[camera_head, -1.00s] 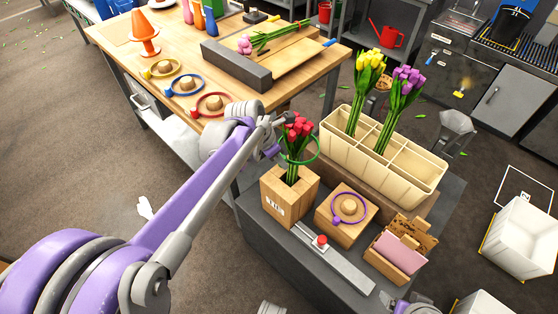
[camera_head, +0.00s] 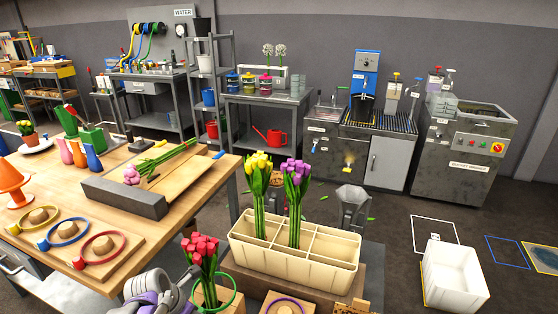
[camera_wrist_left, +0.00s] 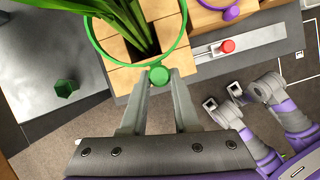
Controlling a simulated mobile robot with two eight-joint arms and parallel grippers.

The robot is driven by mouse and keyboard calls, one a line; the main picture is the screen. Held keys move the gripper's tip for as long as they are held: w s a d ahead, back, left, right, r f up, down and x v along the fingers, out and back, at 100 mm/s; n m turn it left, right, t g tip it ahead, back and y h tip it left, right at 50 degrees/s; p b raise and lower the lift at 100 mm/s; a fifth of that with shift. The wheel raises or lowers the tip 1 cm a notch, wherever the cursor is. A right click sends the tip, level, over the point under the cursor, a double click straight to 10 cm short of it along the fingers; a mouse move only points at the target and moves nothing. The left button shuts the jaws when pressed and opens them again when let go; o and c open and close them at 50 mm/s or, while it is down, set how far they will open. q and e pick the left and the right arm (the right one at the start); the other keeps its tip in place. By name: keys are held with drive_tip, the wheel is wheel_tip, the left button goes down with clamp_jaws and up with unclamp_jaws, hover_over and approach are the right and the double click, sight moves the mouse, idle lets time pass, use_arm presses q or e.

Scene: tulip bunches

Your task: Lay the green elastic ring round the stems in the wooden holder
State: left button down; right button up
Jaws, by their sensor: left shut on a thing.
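The green elastic ring (camera_head: 228,291) is up by the red tulips (camera_head: 201,252), whose stems stand in the wooden holder (camera_head: 228,302). In the left wrist view the ring (camera_wrist_left: 180,50) frames the green stems (camera_wrist_left: 138,25) above the holder (camera_wrist_left: 122,80); its far side is cut off, so I cannot tell whether it fully encircles them. My left gripper (camera_wrist_left: 159,82) is shut on the ring's green knob (camera_wrist_left: 158,74), at the near side of the holder.
A cream divided crate (camera_head: 290,262) with yellow and purple tulips stands behind the holder. A purple ring (camera_head: 285,308) sits on a wooden block beside it. In the wrist view a red button (camera_wrist_left: 227,46) is on a metal strip, and a small green piece (camera_wrist_left: 67,88) lies left.

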use_arm(q)
drive_tip(key=shift+f+b, duration=0.35)
drive_tip(key=shift+f, duration=1.5)
drive_tip(key=shift+r, duration=0.1)
